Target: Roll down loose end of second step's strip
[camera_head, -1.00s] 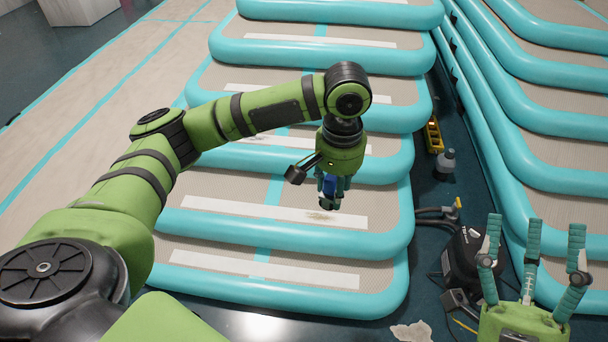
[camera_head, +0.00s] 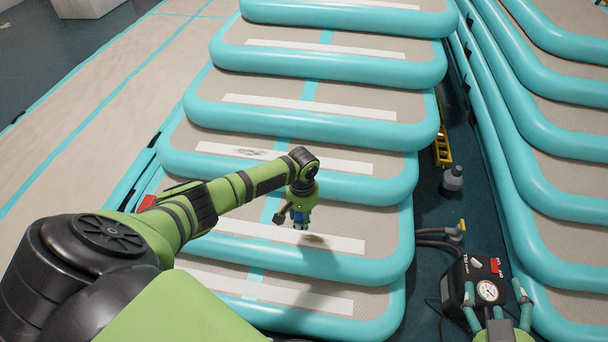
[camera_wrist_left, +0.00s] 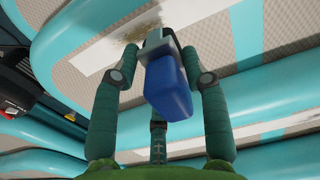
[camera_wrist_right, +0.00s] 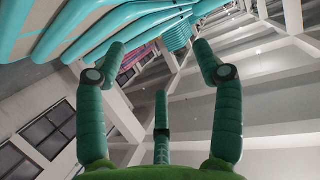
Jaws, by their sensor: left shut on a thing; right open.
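My left gripper (camera_head: 301,226) is shut on a tool with a blue body (camera_wrist_left: 168,90) and a grey-white end. It is above the second step from the bottom, and in the wrist view the tool's end overlaps that step's white strip (camera_head: 345,243). A brown scuffed patch (camera_head: 316,240) lies on the strip just beside the tool; it also shows in the left wrist view (camera_wrist_left: 128,32). I cannot tell whether the tool touches the strip, or which end is loose. My right gripper (camera_head: 497,305) is open and empty, low at the right.
Turquoise-edged inflatable steps rise away, each with a white strip. A black pump with a gauge (camera_head: 478,287), a hose, a grey bottle (camera_head: 452,179) and a yellow level (camera_head: 442,145) stand in the dark gap at right. More inflatable tracks stack beyond it.

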